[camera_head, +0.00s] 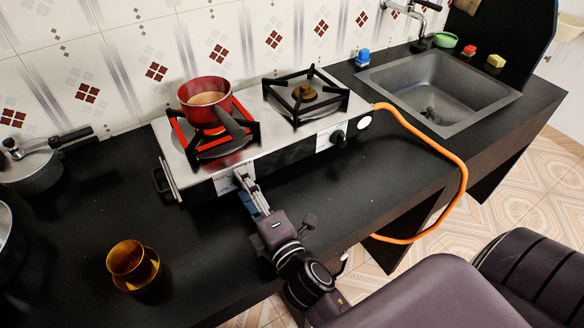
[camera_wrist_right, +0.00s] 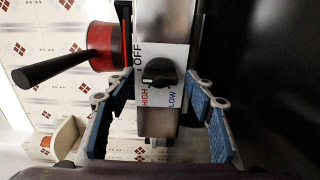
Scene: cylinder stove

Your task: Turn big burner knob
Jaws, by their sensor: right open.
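The silver two-burner stove (camera_head: 262,135) stands on the black counter against the tiled wall. My right gripper (camera_head: 246,180) is at the stove's front, by the panel below the left burner. In the right wrist view the black burner knob (camera_wrist_right: 159,73) lies between the two open blue-padded fingers of that gripper (camera_wrist_right: 161,90), with visible gaps on both sides. OFF, HIGH and LOW are printed around this knob. In the head view the gripper hides it. The other knob (camera_head: 338,137) is on the right of the panel. My left gripper is not in view.
A red pot (camera_head: 205,95) sits on the left burner, which glows orange-red, its dark handle towards the front. The right burner (camera_head: 305,92) is bare. An orange hose (camera_head: 450,155) loops over the counter edge. An amber cup (camera_head: 128,262) stands at front left; a sink (camera_head: 440,85) is at right.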

